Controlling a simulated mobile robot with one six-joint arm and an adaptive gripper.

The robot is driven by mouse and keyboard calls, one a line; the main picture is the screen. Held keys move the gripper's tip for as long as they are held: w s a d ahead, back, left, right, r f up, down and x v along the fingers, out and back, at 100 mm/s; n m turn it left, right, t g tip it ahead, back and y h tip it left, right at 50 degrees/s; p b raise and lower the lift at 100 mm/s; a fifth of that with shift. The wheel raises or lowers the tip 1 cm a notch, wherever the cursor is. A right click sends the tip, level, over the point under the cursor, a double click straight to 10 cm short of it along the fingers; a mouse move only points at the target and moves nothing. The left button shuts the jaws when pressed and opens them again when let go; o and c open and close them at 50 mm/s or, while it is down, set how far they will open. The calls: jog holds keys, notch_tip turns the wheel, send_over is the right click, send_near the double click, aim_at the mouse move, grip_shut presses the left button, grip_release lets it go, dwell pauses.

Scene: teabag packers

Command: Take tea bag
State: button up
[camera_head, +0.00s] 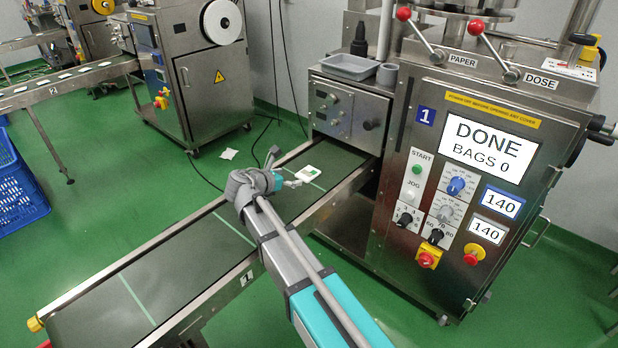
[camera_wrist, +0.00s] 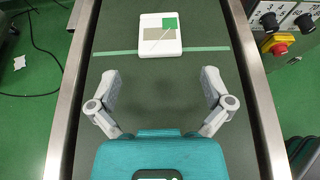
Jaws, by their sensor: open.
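The tea bag (camera_wrist: 160,36) is a flat white packet with a green square and a beige patch. It lies on the dark green conveyor belt, touching a pale line across it. In the head view the tea bag (camera_head: 307,173) is near the machine end of the belt. My gripper (camera_wrist: 159,92) is open and empty above the belt. The tea bag lies ahead of its fingertips, centred between them and apart from them. In the head view my gripper (camera_head: 281,170) is just left of the tea bag, partly hidden by my arm.
The conveyor's metal side rails (camera_wrist: 258,95) flank the belt (camera_head: 170,260). Machine 1 (camera_head: 440,200) stands at the right, its screen reading "DONE BAGS 0". A second machine (camera_head: 190,75) and a blue crate (camera_head: 20,190) are at the left. A white scrap (camera_head: 228,154) lies on the floor.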

aim_at(308, 172)
jog(key=shift+x, duration=1)
jog(key=shift+w+d+f, duration=0.1)
jog(key=b+x, duration=0.2)
jog(key=x, duration=0.2)
jog(key=shift+w+f, duration=0.1)
jog(key=shift+w+d, duration=0.3)
jog(key=c, duration=0.5)
